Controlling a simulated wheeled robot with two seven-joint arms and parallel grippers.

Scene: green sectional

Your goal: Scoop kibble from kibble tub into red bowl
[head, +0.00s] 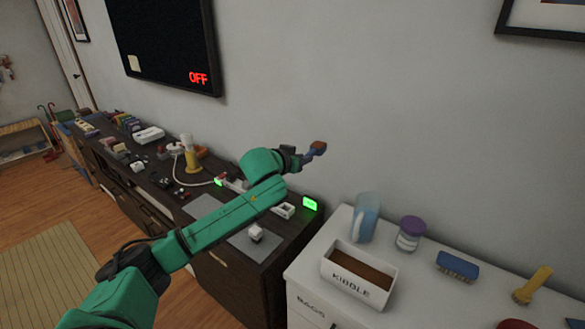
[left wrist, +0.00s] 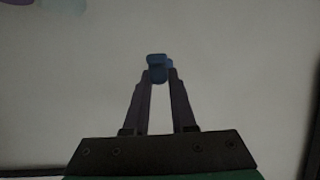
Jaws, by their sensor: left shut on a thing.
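The white kibble tub (head: 341,282) stands on the white cabinet at right, marked KIBBLE, with brown kibble inside. My left gripper (head: 303,157) is shut on a blue scoop (head: 313,153), held in the air up and left of the tub in the head view. Reddish-brown matter, which looks like kibble, shows at the top of the scoop. In the left wrist view the fingers (left wrist: 160,80) close on the blue scoop (left wrist: 157,66), and its contents are hidden. A red rim, likely the red bowl (head: 517,324), is cut off at the bottom edge. My right gripper is out of view.
On the white cabinet top (head: 420,290) are a blue pitcher (head: 364,220), a purple-lidded jar (head: 410,234), a blue brush (head: 458,266) and a yellow-handled brush (head: 534,285). A dark sideboard (head: 262,280) with several small items runs left. The wall is behind.

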